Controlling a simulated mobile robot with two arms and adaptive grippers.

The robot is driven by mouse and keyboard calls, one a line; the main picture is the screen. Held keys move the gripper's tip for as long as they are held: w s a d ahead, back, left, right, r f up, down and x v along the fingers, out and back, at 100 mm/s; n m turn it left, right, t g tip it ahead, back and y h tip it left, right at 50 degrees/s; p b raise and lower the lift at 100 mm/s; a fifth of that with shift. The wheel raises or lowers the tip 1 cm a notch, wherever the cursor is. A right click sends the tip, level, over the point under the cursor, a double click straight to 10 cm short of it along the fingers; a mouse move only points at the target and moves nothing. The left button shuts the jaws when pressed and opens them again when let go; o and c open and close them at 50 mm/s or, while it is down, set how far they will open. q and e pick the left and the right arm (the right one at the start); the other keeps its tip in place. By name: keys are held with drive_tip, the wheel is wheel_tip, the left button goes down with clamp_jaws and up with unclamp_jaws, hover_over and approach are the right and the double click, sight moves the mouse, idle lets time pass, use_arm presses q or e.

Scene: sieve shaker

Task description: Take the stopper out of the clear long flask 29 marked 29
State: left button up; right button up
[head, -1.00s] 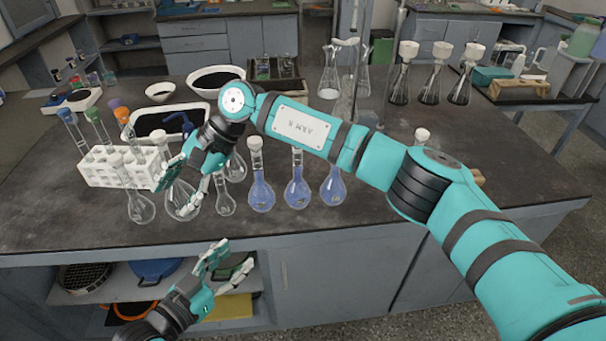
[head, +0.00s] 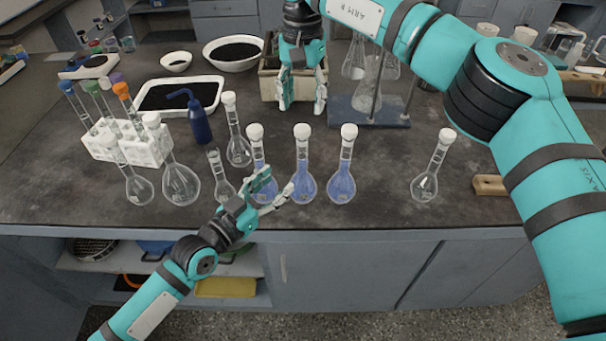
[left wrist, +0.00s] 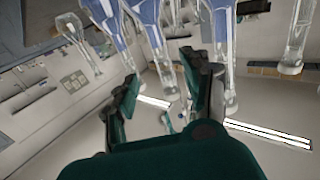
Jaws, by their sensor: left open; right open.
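Several clear flasks stand on the bench in the head view. One with a white stopper (head: 447,135) is alone at the right, a clear flask (head: 425,187). Others are a large clear flask (head: 180,184), a smaller clear flask (head: 138,189), a small clear flask (head: 222,190) and a stoppered clear flask (head: 238,152) behind. Their marks are too small to read, so I cannot tell which is 29. My left gripper (head: 278,188) is open, in front of the leftmost blue-filled flask. My right gripper (head: 301,106) is open, pointing down near the crate.
Blue-filled flasks (head: 341,186) stand in the middle, close to my left gripper. A white tube rack (head: 150,155), a blue wash bottle (head: 199,124) and a black-filled tray (head: 150,108) are at left. A stand base (head: 385,116) is behind. Bench is free around the lone right flask.

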sight(299, 162)
use_arm(q)
drive_tip(key=x, duration=1)
drive_tip(key=shift+d, duration=0.1)
clamp_jaws()
idle(0.5)
